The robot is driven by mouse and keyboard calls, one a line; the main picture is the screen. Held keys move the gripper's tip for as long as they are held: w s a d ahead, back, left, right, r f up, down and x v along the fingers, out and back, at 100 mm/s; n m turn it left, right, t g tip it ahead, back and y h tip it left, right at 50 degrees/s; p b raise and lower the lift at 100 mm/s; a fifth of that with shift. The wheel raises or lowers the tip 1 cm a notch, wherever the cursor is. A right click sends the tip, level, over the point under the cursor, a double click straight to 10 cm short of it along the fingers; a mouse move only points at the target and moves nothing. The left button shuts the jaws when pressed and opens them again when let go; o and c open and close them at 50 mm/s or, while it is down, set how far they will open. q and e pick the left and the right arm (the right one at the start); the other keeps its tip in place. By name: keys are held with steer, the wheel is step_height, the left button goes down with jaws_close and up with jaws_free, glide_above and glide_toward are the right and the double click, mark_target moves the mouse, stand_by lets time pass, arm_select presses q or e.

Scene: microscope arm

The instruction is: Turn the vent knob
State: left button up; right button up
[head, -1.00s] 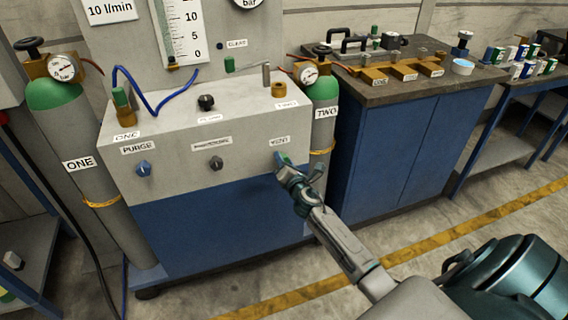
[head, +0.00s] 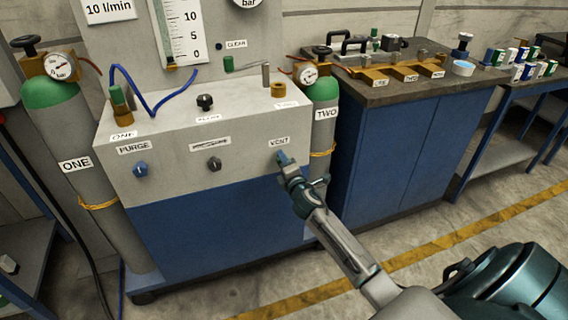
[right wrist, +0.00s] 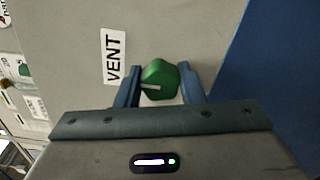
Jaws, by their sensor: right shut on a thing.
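The green vent knob (right wrist: 160,80) sits on the front panel beside the VENT label (right wrist: 114,57) in the right wrist view. My right gripper (right wrist: 165,88) has its two blue fingers on either side of the knob, shut on it. A white pointer line shows on the knob. In the head view my right gripper (head: 286,163) reaches the panel just below the VENT label (head: 279,142) and hides most of the knob. My left gripper is not in view.
The blue purge knob (head: 141,169) and a black knob (head: 214,163) are on the same panel to the left. Cylinder TWO (head: 322,130) stands close to the right of the panel. A blue cabinet (head: 400,140) stands further right.

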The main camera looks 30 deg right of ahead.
stand_by(0.3)
steer(key=o, duration=1)
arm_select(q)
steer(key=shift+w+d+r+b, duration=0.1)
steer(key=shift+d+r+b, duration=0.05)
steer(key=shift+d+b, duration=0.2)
arm_select(e)
steer(key=v, duration=1)
steer(key=shift+s, duration=0.4)
